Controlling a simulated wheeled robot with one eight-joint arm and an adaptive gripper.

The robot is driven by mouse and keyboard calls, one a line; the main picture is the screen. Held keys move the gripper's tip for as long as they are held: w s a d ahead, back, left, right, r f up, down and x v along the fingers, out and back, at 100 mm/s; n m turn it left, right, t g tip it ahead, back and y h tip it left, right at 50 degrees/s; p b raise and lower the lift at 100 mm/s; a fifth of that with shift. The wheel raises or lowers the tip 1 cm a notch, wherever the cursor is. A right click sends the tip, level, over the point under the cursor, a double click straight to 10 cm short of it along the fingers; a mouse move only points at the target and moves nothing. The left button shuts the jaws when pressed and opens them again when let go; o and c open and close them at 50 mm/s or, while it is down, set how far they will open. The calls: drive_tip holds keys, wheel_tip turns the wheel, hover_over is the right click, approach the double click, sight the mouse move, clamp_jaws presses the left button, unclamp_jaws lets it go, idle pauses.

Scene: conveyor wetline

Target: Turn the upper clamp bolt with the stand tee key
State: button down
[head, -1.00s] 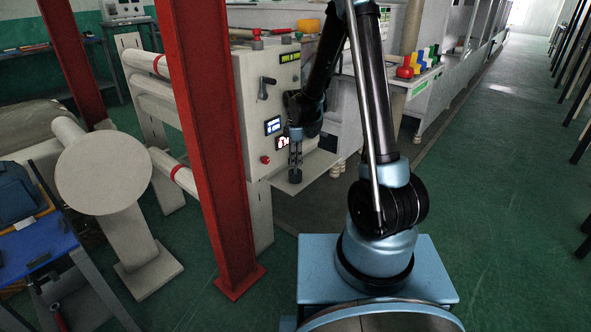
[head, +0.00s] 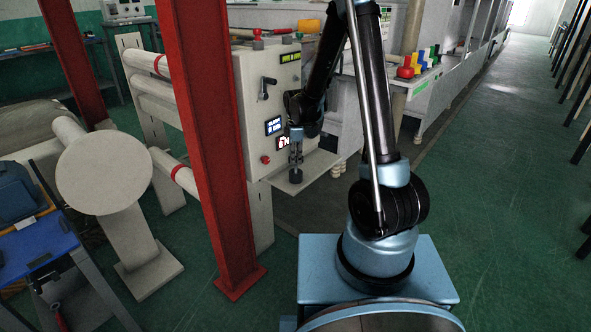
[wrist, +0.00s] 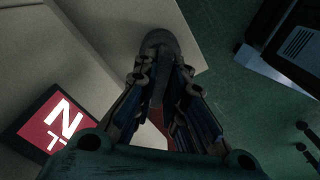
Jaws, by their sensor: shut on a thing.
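My gripper (head: 296,166) hangs in front of the pale machine cabinet, pointing down, just above or at a small pale shelf. In the wrist view its fingers (wrist: 160,90) are closed around a dark grey, round-ended piece (wrist: 158,42). In the head view the piece's dark lower end (head: 297,179) shows below the fingers. It may be the tee key; its full shape is hidden by the fingers. I cannot make out the upper clamp bolt in either view.
The cabinet panel (head: 257,115) carries a lever, a red button and lit displays; one red display (wrist: 58,122) is close in the wrist view. The shelf (head: 318,165) juts out below. A red steel column (head: 212,150) stands left of my arm. Green floor (head: 480,220) is clear at right.

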drive_tip(key=shift+r, duration=2.65)
